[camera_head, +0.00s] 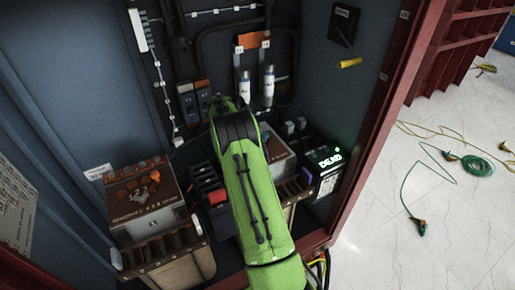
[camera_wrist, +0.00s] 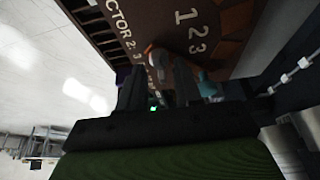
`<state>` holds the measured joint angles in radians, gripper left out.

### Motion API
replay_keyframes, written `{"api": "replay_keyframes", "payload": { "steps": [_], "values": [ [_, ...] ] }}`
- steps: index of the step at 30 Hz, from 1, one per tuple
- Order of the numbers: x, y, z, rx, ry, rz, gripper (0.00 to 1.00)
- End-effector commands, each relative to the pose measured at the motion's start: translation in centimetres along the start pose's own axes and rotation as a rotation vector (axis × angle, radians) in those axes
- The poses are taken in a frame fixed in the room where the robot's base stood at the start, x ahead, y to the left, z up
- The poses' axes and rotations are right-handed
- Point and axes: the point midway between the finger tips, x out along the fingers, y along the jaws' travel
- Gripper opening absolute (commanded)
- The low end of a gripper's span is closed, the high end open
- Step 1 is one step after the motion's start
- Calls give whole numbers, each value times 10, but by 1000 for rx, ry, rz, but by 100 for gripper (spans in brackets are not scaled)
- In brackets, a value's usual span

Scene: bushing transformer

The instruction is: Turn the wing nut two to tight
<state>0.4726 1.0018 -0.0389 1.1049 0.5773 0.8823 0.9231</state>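In the wrist view my gripper (camera_wrist: 158,85) reaches toward a brown panel (camera_wrist: 228,35) marked "1 2 3" and "CTOR 2: 3". Its two dark fingers show with a gap between them. A small greyish, orange-edged piece (camera_wrist: 154,55), possibly a wing nut, lies at the fingertips; contact is unclear. A teal piece (camera_wrist: 209,88) sits just right of the fingers. In the head view my green arm hides the gripper and the part it faces. A brown-topped transformer unit (camera_head: 145,190) with orange pieces on top stands at the left, apart from my arm.
A blue-grey cabinet (camera_head: 80,80) with red frame posts (camera_head: 385,100) surrounds the work. A black box with a lit "DEAD" sign (camera_head: 328,160) stands right of my arm. A red-topped switch block (camera_head: 215,190) is close left. Green cables (camera_head: 435,185) lie on the pale floor outside.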

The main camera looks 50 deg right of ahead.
Motion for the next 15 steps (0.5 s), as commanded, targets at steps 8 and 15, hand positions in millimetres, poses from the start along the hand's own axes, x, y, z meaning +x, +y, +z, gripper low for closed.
{"api": "replay_keyframes", "payload": {
  "steps": [8,15],
  "values": [
    [-80,-1,0,-2,1,-7,34],
    [-136,-1,0,-2,1,-4,34]
  ]
}}
